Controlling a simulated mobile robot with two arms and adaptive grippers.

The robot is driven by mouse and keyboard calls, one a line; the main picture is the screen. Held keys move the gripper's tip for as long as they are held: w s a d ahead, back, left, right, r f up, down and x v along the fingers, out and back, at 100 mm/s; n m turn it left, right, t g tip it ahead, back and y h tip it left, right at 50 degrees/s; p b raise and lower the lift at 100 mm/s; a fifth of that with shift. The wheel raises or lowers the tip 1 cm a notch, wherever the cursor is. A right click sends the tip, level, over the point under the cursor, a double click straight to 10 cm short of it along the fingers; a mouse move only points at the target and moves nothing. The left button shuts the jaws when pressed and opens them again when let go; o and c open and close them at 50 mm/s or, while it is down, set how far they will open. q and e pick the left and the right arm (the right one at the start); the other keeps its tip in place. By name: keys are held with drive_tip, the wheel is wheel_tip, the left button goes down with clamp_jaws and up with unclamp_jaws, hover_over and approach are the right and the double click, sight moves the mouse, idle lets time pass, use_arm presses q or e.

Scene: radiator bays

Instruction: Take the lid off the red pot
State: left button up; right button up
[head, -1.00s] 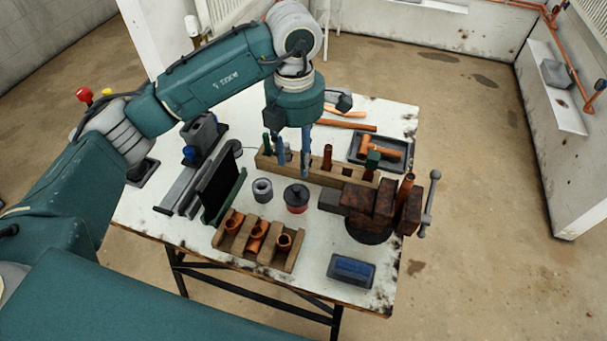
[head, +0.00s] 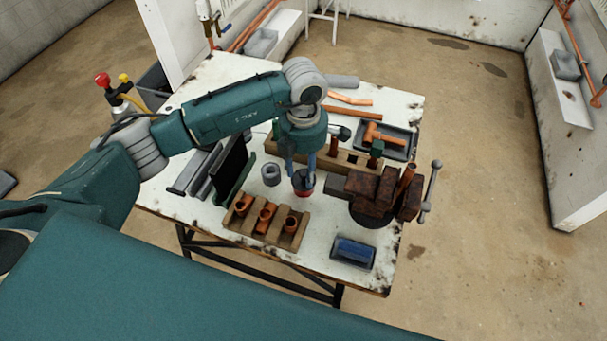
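The red pot (head: 304,191) stands on the white worktable in the head view, just left of the vise. Its dark lid (head: 303,179) is on top, partly hidden by a finger of my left gripper. My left gripper (head: 301,174) points down over the pot, its two blue-grey fingers apart. One finger is to the left of the pot and the other overlaps the lid in the picture. I cannot tell whether it touches the lid. My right gripper is not in view.
A rusty vise (head: 377,192) stands close on the right. A grey ring (head: 271,174) is to the left, and a wooden holder with copper fittings (head: 265,220) is in front. A wooden block (head: 344,161) lies behind. A blue sponge tray (head: 353,252) is at front right.

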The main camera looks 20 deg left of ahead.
use_arm(q)
drive_tip(key=shift+c, duration=0.5)
drive_tip(key=c, duration=0.8)
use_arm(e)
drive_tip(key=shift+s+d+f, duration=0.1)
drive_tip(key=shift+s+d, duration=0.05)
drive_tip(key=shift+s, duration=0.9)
use_arm(q)
drive_tip(key=shift+r, duration=0.1)
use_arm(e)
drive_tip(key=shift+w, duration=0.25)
